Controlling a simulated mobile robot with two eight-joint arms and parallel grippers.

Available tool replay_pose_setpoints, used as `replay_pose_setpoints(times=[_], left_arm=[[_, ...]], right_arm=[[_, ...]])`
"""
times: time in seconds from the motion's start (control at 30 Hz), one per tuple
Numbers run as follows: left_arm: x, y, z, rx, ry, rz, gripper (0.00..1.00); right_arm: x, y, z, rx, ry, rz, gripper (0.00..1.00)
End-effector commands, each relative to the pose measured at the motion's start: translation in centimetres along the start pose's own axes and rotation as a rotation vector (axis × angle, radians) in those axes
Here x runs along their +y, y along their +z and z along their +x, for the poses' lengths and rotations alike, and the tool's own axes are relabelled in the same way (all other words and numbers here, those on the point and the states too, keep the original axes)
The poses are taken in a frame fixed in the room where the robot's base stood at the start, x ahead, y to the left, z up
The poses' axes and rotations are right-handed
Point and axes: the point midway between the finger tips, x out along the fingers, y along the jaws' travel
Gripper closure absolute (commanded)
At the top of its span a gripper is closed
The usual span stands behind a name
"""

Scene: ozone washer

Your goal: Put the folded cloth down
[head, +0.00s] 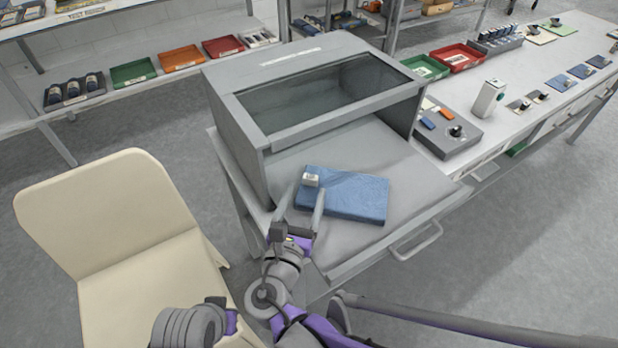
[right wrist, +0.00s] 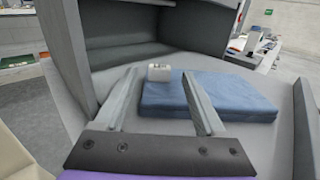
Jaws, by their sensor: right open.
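The folded cloth (head: 352,196) is a flat blue pad lying on the grey tray-like surface in front of a grey hooded box. A small white block (head: 311,177) sits on its left end. My right gripper (head: 310,192) is open at that left end, one finger on each side of the white block as seen from the head. In the right wrist view (right wrist: 160,78) the cloth (right wrist: 215,95) extends right past the right finger, which hides part of it. Whether the fingers touch the cloth is unclear. My left gripper is not in view.
The hooded box (head: 235,115) with a dark window stands behind the cloth. A metal handle (head: 416,243) is at the front edge. A cream chair (head: 115,215) is at the left. A bench (head: 520,105) with small items runs to the right; shelves with trays stand behind.

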Motion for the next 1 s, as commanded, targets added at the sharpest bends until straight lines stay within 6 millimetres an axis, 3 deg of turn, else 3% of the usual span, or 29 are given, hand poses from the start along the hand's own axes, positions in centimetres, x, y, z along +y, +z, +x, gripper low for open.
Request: replay_pose_setpoints(times=[0.1,0.33,1.0], left_arm=[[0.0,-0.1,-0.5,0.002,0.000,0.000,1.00],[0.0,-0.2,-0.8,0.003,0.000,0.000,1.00],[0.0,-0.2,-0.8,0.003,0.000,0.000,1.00]], right_arm=[[0.1,0.1,-2.7,-0.001,0.005,0.000,0.28],[0.1,0.0,-5.7,0.000,0.002,0.000,0.28],[0.0,0.0,-6.1,0.000,0.000,-0.001,0.28]])
